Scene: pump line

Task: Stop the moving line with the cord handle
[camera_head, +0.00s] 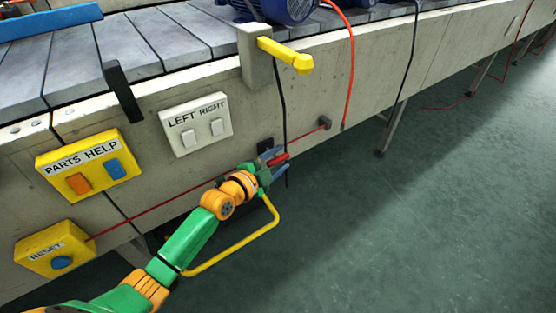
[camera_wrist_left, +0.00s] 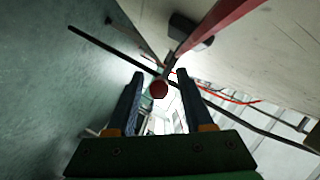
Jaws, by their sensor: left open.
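The red cord handle (camera_head: 279,159) is on a thin red cord (camera_head: 150,209) along the front side of the conveyor line (camera_head: 385,75). My left gripper (camera_head: 277,162) is at the handle, its jaws open with one finger on each side. In the left wrist view the round red end of the handle (camera_wrist_left: 159,89) shows between the two dark fingers (camera_wrist_left: 160,77), with gaps visible on both sides. Whether a finger touches it I cannot tell. My right gripper is not in view.
A yellow RESET box (camera_head: 33,259), a yellow PARTS HELP box (camera_head: 70,163) and a white LEFT RIGHT box (camera_head: 225,127) are on the line's side. A yellow lever (camera_head: 285,54) sticks out above. Black and red cables hang nearby. The green floor (camera_head: 430,210) is clear.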

